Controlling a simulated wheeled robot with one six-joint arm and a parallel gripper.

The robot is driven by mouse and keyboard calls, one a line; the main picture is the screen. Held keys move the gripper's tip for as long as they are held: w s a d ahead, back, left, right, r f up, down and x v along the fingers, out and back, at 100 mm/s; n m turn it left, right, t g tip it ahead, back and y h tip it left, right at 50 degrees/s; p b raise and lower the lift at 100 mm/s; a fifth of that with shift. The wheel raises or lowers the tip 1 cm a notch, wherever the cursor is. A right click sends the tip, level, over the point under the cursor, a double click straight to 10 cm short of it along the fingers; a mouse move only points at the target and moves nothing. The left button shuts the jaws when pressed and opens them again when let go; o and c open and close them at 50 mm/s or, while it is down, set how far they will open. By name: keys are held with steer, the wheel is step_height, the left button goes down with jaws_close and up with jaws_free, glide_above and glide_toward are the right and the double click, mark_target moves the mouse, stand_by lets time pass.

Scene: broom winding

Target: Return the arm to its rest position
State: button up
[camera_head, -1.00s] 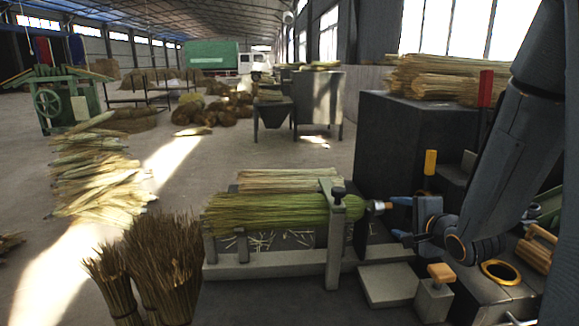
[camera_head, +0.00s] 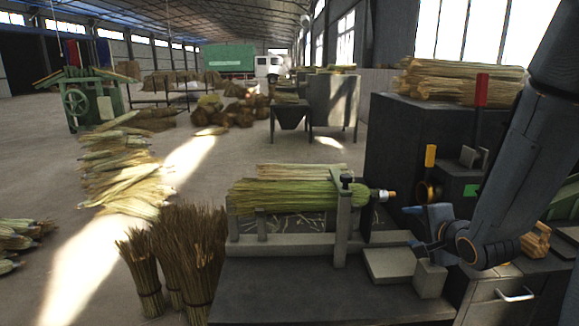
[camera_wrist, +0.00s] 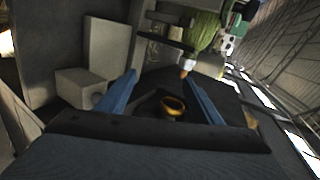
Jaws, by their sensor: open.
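My gripper (camera_head: 412,228) is open and empty, to the right of the holding frame. In the wrist view its two blue fingers (camera_wrist: 160,75) stand wide apart with nothing between their tips. A bundle of green broom straw (camera_head: 285,195) lies in the grey holding frame (camera_head: 343,228), its metal-tipped end (camera_head: 388,195) pointing right. My gripper is apart from that end, below and to its right. The bundle also shows at the top of the wrist view (camera_wrist: 205,30). My arm comes down from the upper right.
A dark cabinet (camera_head: 400,140) with stacked straw stands behind the arm. A yellow ring (camera_head: 428,192) is near its front; a yellow ring (camera_wrist: 173,106) shows low between the fingers. Grey blocks (camera_head: 390,266) lie below my gripper. Upright straw bundles (camera_head: 195,255) stand front left.

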steer(key=s+a+f+n+g, duration=0.1)
steer(key=s+a+n+g, duration=0.3)
steer(key=s, duration=0.4)
steer(key=s+a+f+n+g, duration=0.1)
steer(key=s+a+n+g, duration=0.3)
steer(key=s+n, duration=0.2)
steer(key=s+a+f+n+g, duration=0.1)
steer(key=s+a+n+g, duration=0.3)
steer(key=s, duration=0.7)
steer(key=shift+a+f+n+g+h+p, duration=0.35)
steer(key=shift+a+f+n, duration=0.1)
steer(key=shift+n, duration=0.55)
